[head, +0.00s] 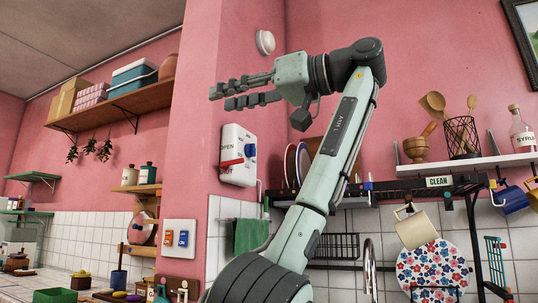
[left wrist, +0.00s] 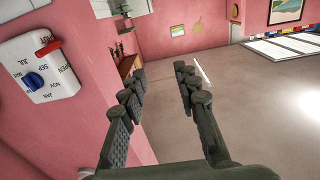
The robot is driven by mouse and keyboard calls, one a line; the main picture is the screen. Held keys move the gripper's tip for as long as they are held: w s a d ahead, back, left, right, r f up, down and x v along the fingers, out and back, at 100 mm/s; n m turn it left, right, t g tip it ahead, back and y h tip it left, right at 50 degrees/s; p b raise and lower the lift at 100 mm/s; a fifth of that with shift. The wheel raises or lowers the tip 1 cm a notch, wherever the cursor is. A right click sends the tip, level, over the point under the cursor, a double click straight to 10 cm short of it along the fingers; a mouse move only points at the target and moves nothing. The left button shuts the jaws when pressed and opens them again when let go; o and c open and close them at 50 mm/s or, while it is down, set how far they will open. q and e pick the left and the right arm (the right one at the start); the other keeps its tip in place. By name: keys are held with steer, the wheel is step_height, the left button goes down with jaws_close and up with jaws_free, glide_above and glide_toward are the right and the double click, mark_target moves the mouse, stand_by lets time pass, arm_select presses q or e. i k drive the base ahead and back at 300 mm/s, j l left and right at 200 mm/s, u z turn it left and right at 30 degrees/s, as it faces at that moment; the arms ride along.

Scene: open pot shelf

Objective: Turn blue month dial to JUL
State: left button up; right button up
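The blue month dial (head: 250,150) sits on a white wall box (head: 238,168) on the pink pillar, beside a red lever (head: 230,163). In the left wrist view the blue dial (left wrist: 34,80) is at the far left, with month labels including JUL, SEP, NOV and JAN around it. I cannot tell which month it points to. The red lever (left wrist: 47,47) is above it there. My left gripper (head: 222,98) is above the box in the head view, apart from it. Its fingers (left wrist: 159,70) are spread with nothing between them. My right gripper is not in view.
A white panel with orange and blue switches (head: 180,238) is lower on the pillar. A round white fixture (head: 265,42) is above. A rack with a CLEAN sign (head: 439,182) and hanging mugs is at the right.

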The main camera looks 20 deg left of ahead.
mark_target(250, 149)
steer(key=i, duration=1.05)
